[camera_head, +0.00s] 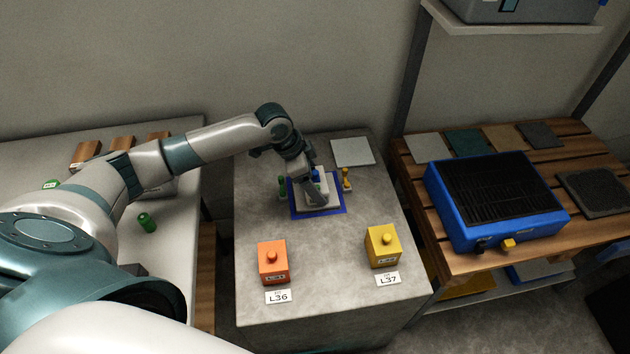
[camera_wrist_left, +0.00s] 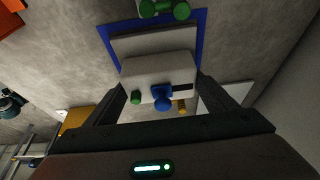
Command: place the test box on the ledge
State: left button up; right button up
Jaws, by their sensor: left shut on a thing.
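A pale grey box with a blue knob, apparently the test box (camera_wrist_left: 158,68), is between the fingers of my left gripper (camera_wrist_left: 161,82) in the wrist view. The gripper is shut on it. In the head view my left gripper (camera_head: 314,196) reaches down over a blue-bordered square (camera_head: 333,210) on the grey stone-topped table. A pale slab (camera_wrist_left: 152,42) lies inside the blue border; it may be the ledge. I cannot tell whether the box touches it. My arm and gripper hide much of the box in the head view. My right gripper is not in view.
An orange box (camera_head: 273,268) and a yellow box (camera_head: 381,252) stand at the table front with labels. Green pieces (camera_head: 282,187) and a yellow piece (camera_head: 347,179) flank the blue square. A blue tray-like unit (camera_head: 450,205) sits on the right wooden bench.

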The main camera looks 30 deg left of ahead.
pick_arm(q)
jog(key=shift+f, duration=0.2)
jog(key=o, duration=1.4)
jog(key=shift+o, duration=0.2)
jog(key=v, duration=1.2)
